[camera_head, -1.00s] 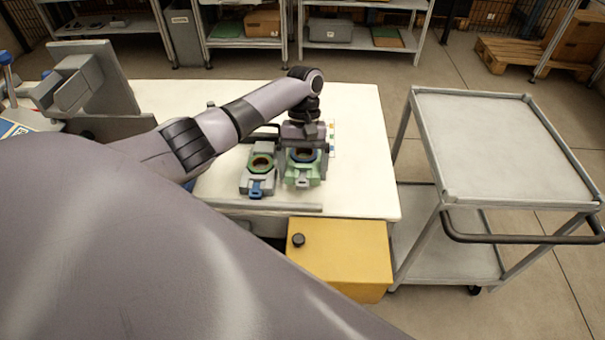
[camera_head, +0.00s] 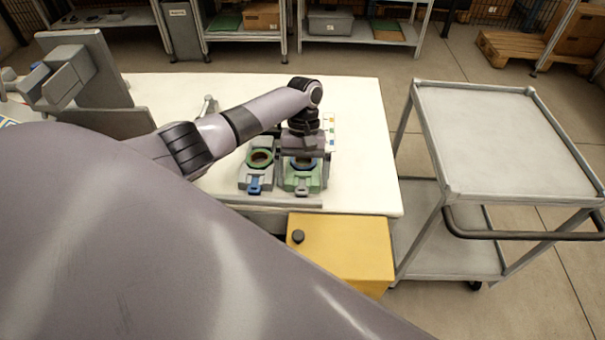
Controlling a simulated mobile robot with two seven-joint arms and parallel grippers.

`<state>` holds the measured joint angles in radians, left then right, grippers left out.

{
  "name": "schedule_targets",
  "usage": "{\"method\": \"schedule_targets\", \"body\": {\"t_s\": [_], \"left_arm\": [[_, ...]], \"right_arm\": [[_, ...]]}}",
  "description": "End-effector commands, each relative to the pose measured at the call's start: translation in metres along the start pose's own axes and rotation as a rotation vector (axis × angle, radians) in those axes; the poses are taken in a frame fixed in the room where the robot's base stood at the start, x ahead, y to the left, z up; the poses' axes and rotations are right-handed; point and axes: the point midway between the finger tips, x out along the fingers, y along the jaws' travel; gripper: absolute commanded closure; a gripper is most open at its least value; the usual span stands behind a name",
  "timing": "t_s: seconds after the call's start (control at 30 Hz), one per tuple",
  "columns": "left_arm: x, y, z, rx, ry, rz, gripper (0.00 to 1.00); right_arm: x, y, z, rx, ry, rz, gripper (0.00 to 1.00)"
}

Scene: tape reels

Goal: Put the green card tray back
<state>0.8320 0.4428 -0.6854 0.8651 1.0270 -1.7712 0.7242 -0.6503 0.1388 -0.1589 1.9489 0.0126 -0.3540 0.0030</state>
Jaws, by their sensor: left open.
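The green card tray (camera_head: 302,180) sits on the white table, in the right-hand place of a grey fixture (camera_head: 270,203). A dark blue ring shows on the tray, with a pale tab at its front. My left gripper (camera_head: 303,156) is directly above the tray's rear part, pointing down and open. Its fingertips are partly hidden, and I cannot tell whether they touch the tray. My right gripper is not in view.
A yellow box (camera_head: 342,248) with a black knob is at the table's front edge. A grey cart (camera_head: 505,145) stands to the right. A grey panel device (camera_head: 85,80) is at the table's left. The table's right part is clear.

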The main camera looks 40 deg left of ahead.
Motion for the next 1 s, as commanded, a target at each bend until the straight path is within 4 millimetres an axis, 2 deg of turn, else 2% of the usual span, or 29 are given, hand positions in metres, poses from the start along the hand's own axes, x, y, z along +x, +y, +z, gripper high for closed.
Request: {"method": "schedule_targets", "body": {"t_s": [0.17, 0.4, 0.6, 0.8, 1.0], "left_arm": [[-0.022, 0.001, 0.000, 0.001, 0.005, 0.003, 0.00], [-0.075, 0.001, -0.001, 0.001, 0.005, 0.003, 0.00], [-0.109, 0.000, 0.000, -0.001, 0.003, 0.001, 0.00], [-0.121, 0.000, 0.001, 0.000, 0.001, 0.000, 0.00], [-0.122, 0.000, 0.001, 0.001, 0.001, 0.000, 0.00]], "right_arm": [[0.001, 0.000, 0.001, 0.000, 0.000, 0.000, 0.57], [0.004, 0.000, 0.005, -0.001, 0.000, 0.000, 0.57], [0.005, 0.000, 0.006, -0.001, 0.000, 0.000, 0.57], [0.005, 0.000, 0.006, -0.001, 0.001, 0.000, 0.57], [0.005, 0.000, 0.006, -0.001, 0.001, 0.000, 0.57]]}}
